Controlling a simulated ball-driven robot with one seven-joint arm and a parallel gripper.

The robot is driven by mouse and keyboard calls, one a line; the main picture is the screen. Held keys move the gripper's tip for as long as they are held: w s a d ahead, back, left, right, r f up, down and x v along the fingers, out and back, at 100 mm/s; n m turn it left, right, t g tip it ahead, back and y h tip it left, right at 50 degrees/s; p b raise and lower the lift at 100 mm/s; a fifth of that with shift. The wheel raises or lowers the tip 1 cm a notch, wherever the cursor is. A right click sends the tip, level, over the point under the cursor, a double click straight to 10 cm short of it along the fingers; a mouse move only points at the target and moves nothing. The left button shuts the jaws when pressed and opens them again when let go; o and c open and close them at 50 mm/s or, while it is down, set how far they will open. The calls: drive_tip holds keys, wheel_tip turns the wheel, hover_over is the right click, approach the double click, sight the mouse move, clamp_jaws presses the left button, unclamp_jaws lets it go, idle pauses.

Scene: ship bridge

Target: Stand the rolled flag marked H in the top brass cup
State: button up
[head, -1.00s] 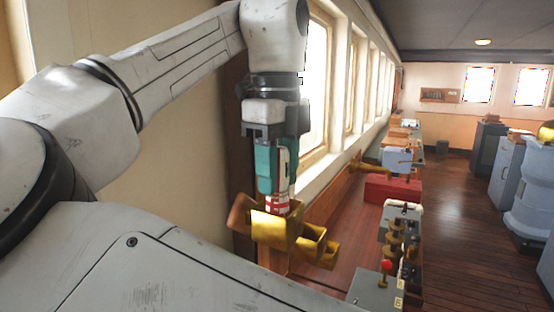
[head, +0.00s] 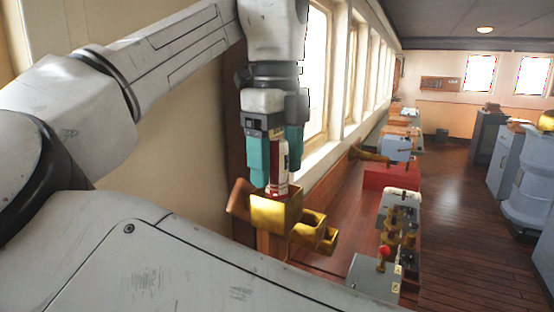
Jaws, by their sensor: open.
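The rolled flag (head: 279,171), red and white, stands roughly upright with its lower end inside the top brass cup (head: 276,213). Its mark cannot be read from here. My gripper (head: 276,165) is above the cup, pointing down. Its two teal fingers are spread apart on either side of the flag, and the flag shows between them. The flag's upper end is partly hidden by the gripper. Lower brass cups (head: 315,234) step down to the right of the top cup on the same wooden rack.
A window wall runs close behind my gripper. A grey console (head: 376,279) with a red-knobbed lever stands at the lower right, and a red box (head: 392,178) lies farther back. The wooden floor to the right is clear.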

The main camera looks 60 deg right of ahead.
wheel_tip(320, 180, up, 11)
drive_tip(key=shift+f+p, duration=0.1)
drive_tip(key=shift+p, duration=0.65)
